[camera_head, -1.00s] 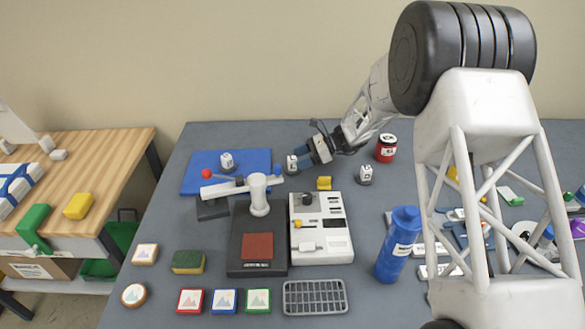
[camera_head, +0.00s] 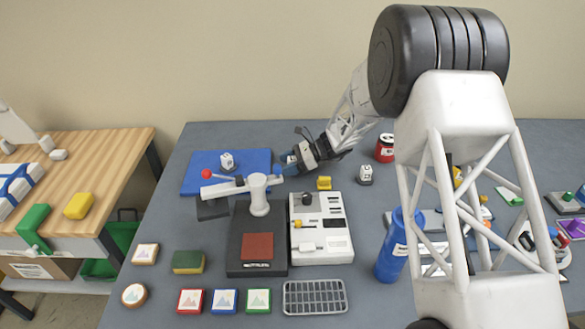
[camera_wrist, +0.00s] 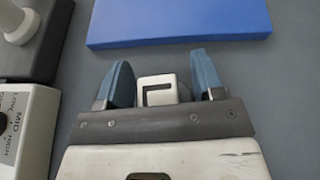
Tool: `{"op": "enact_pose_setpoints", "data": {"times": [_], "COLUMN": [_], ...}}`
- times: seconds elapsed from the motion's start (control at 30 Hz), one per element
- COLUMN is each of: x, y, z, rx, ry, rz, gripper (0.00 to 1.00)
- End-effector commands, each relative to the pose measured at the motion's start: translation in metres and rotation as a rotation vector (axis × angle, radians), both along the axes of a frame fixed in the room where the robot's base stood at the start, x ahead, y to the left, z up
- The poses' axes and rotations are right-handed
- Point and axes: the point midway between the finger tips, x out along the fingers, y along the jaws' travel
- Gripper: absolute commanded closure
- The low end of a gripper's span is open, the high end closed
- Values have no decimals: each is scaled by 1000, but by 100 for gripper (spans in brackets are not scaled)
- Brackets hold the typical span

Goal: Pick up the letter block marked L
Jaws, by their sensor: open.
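A white letter block (camera_wrist: 157,92) shows between my fingers in the wrist view, with a dark L-shaped mark that appears turned. My gripper (camera_wrist: 161,62) is open, with one blue finger on each side of this block; contact cannot be told. In the head view my gripper (camera_head: 288,159) is by the right edge of the blue mat and hides most or all of that block. Another white block (camera_head: 227,161) stands on the blue mat, and a third (camera_head: 366,174) stands right of my gripper; their letters are too small to read.
The blue mat (camera_head: 195,184) lies left of my gripper. A black press with a white lever (camera_head: 259,195) and a white control box (camera_head: 322,245) stand in front. A yellow piece (camera_head: 324,183), a red jar (camera_head: 385,148) and a blue bottle (camera_head: 390,262) are nearby.

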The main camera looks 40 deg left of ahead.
Motion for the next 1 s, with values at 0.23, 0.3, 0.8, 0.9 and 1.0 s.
{"op": "enact_pose_setpoints", "data": {"times": [0.23,0.3,0.8,0.9,1.0], "x": [0,0,0,1,1], "y": [0,0,0,0,0], "z": [0,0,0,1,1], "rx": [0,0,0,1,1], "ry": [0,0,0,0,-1], "rz": [0,0,0,0,-1], "gripper": [38,38,92,100,100]}}
